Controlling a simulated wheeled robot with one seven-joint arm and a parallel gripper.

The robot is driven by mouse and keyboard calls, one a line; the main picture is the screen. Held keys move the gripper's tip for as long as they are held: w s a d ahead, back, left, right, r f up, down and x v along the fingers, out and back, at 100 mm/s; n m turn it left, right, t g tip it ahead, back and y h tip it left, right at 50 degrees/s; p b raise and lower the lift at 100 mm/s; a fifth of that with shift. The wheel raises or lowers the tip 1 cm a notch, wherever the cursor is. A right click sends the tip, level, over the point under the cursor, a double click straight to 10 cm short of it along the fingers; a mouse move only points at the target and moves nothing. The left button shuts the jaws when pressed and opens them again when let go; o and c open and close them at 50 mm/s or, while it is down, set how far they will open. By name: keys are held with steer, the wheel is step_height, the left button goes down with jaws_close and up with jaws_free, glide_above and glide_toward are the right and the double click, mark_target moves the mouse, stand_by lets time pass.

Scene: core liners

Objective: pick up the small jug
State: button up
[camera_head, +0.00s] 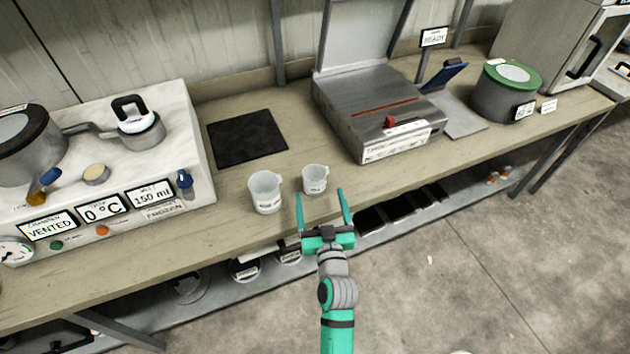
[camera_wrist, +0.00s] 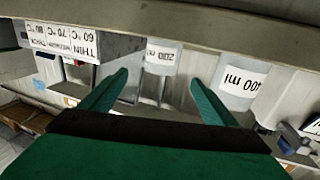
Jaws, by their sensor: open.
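Two translucent white jugs stand upright on the bench near its front edge. The small jug (camera_head: 315,178) is the right one; the larger jug (camera_head: 265,191) stands to its left. My gripper (camera_head: 320,193) is open and empty, its two green fingers pointing at the small jug from the front. The wrist view is upside down. There the small jug (camera_wrist: 160,58), labelled 200 ml, lies in line with the gap between my fingertips (camera_wrist: 160,77). The larger jug (camera_wrist: 240,82) is beside the other finger. I cannot tell whether the fingertips reach beside the small jug.
The bench (camera_head: 235,230) has a black mat (camera_head: 246,138) behind the jugs. A white control unit (camera_head: 160,188) stands left, a grey lidded device (camera_head: 375,115) right, and a green-rimmed pot (camera_head: 505,92) farther right. A lower shelf (camera_head: 215,297) holds more items. The floor in front is clear.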

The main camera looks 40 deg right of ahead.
mark_target(316, 184)
steer(key=shift+x, duration=4.55)
steer(key=shift+a+f, duration=0.15)
steer(key=shift+f, duration=0.05)
steer(key=shift+w, duration=0.1)
steer(key=c, duration=1.2)
